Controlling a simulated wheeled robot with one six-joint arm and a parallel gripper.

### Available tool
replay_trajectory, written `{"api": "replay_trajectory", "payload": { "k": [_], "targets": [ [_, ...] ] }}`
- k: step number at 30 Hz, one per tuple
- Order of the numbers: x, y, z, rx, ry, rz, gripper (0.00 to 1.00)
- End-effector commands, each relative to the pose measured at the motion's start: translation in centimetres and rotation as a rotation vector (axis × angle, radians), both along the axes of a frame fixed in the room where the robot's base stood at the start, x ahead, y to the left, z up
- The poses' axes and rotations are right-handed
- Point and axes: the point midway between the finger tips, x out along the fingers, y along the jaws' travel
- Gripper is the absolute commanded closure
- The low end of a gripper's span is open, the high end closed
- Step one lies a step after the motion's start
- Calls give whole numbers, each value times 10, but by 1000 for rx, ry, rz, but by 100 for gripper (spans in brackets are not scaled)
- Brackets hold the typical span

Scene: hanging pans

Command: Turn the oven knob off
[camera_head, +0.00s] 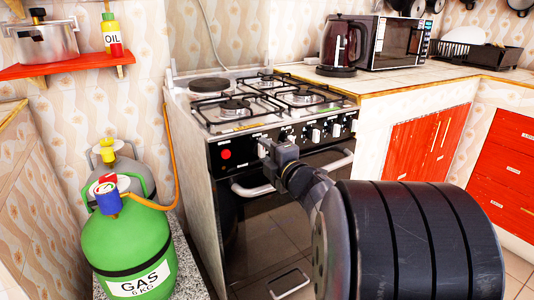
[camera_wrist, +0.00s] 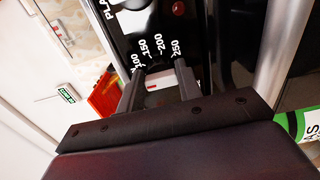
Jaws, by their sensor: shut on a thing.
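The oven (camera_head: 240,215) has a black front panel with a row of white knobs (camera_head: 316,135) and a red button (camera_head: 226,154). My gripper (camera_head: 268,148) is at the panel, just right of the red button. In the wrist view its two fingers (camera_wrist: 160,74) are on either side of the oven knob (camera_wrist: 158,85), and are shut on it. The knob is white with a small red mark. The printed numbers 100, 150, 200 and 250 show around the knob. In the head view my gripper covers this knob.
The oven door handle (camera_head: 258,188) runs just below the panel. A green gas bottle (camera_head: 128,240) stands left of the oven, with an orange hose (camera_head: 172,150). A coffee maker (camera_head: 341,48) and a microwave (camera_head: 397,42) stand on the counter at right.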

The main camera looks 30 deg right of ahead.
Motion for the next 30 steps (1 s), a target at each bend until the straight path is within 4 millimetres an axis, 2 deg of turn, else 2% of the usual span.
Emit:
{"api": "replay_trajectory", "payload": {
  "k": [1,9,18,23,30],
  "targets": [
    [0,0,-1,-2,2,1,66],
    [0,0,-1,0,1,1,45],
    [-4,-1,1,0,0,-1,45],
    [-26,-2,3,0,0,-5,45],
    [-76,-4,3,0,0,-5,45]
  ]
}}
